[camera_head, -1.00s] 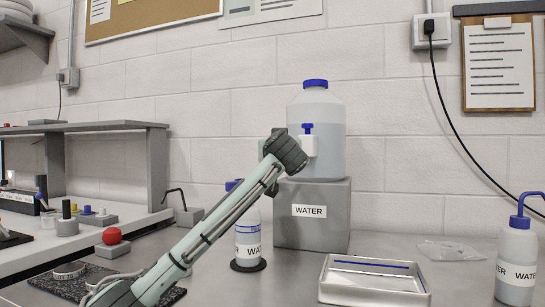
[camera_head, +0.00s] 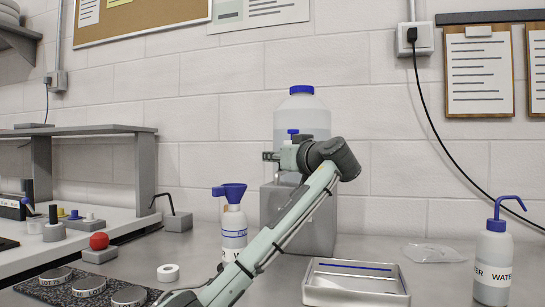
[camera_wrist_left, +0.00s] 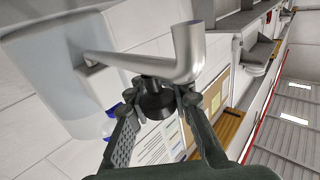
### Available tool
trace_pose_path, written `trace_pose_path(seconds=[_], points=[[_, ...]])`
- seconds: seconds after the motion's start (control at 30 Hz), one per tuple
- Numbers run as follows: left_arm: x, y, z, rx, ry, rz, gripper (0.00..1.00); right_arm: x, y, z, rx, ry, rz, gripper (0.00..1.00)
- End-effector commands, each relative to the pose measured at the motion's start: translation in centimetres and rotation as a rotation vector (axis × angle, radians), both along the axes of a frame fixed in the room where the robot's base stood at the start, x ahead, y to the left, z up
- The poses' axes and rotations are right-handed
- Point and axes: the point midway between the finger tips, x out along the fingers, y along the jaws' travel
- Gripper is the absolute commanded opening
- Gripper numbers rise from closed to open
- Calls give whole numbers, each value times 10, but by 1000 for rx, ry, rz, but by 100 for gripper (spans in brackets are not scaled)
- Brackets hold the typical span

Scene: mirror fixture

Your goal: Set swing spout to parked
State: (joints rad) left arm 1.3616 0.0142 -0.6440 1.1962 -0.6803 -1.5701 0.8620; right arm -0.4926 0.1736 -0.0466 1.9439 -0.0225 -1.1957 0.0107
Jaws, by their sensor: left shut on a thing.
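The bent metal swing spout (camera_wrist_left: 185,50) shows close up in the left wrist view, reaching out from the pale container. My left gripper (camera_wrist_left: 158,105) is shut on a dark knob (camera_wrist_left: 152,106) by the spout's elbow. In the head view my left wrist lies beside the tap, and the spout's shape cannot be made out clearly there. My right gripper is not in view.
A dark mat with round weights (camera_head: 90,287) and a shelf (camera_head: 88,131) are left.

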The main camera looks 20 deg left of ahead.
Motion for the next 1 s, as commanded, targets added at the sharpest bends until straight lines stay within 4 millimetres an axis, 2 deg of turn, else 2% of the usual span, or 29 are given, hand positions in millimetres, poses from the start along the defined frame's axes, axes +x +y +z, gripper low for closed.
trace_pose_path(seconds=[0.17, 0.2, 0.4, 0.73, 1.0], points=[[0, 1, 0, 0, 0, 1, 0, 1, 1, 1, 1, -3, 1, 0], [0, 1, 0, 0, 0, 1, 19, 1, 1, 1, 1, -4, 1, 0], [0, 1, 0, 0, 0, 0, 41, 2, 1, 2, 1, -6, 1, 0], [-3, -3, 0, 0, -1, -2, 41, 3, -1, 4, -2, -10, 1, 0], [-33, -32, 0, -1, -1, -5, 41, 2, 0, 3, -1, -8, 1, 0]])
